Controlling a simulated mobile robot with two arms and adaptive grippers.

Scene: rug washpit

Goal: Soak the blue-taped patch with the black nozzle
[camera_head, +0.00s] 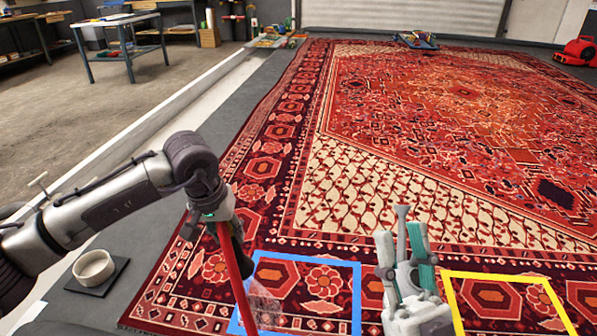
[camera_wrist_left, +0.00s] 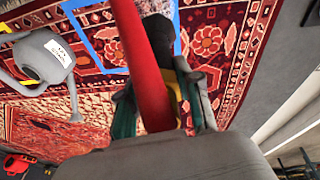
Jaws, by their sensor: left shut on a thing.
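My left gripper (camera_head: 222,222) is shut on the black nozzle (camera_wrist_left: 158,45), a dark piece with some yellow beside a thick red tube (camera_head: 238,280). The tube runs down past the left edge of the blue-taped patch (camera_head: 305,260), a blue outline on the red rug. A faint pale haze shows inside the patch's left part, near the tube. In the wrist view the nozzle lies over the blue tape (camera_wrist_left: 112,68). My right gripper (camera_head: 404,250) has teal-lined fingers apart, right of the patch. A grey, labelled can-like thing (camera_wrist_left: 45,55) with a spout shows in the wrist view.
A yellow-taped patch (camera_head: 505,277) lies right of my right gripper. A white round bowl (camera_head: 94,267) sits on a dark square mat left of the rug. The patterned rug (camera_head: 450,130) extends far back. A red machine (camera_head: 578,50) stands at the far right.

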